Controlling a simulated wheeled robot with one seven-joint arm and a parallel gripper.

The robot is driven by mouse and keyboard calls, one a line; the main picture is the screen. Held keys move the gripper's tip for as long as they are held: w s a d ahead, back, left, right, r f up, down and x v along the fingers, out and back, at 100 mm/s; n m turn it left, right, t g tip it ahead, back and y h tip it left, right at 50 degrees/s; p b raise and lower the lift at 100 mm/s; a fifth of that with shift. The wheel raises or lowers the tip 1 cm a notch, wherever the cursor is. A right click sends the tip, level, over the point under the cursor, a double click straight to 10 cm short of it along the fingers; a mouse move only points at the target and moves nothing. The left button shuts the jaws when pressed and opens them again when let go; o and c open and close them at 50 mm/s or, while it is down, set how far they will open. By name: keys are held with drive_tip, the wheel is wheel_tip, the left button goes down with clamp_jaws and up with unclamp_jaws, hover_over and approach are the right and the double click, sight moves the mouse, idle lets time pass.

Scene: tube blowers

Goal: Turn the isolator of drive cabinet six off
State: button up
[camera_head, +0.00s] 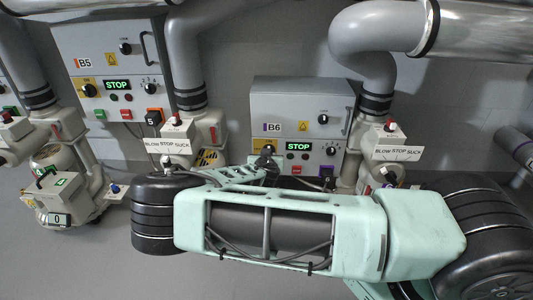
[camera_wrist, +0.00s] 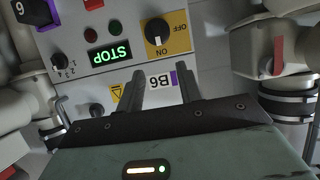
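Drive cabinet six is the grey cabinet (camera_head: 295,100) labelled B6, in the middle of the head view. Its isolator is a black rotary knob on a yellow plate; in the wrist view the isolator (camera_wrist: 157,33) is at upper middle, its white mark pointing to ON, with OFF to one side. In the head view my arm partly covers the yellow plate (camera_head: 254,146). My gripper (camera_wrist: 163,78) is open and empty, its two fingers apart over the B6 label and short of the knob. In the head view the fingertips are hard to make out.
A lit green STOP display (camera_wrist: 109,54) and a selector knob (camera_wrist: 59,62) sit beside the isolator. Cabinet B5 (camera_head: 105,45) stands to the left. Grey pipes (camera_head: 368,60) and BLOW STOP SUCK valve units (camera_head: 398,150) flank cabinet six closely.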

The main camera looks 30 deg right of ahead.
drive_tip(key=b+x, duration=0.3)
drive_tip(key=x, duration=0.8)
drive_tip(key=shift+w+d+f, duration=0.2)
drive_tip(key=shift+w+d, duration=0.05)
clamp_jaws()
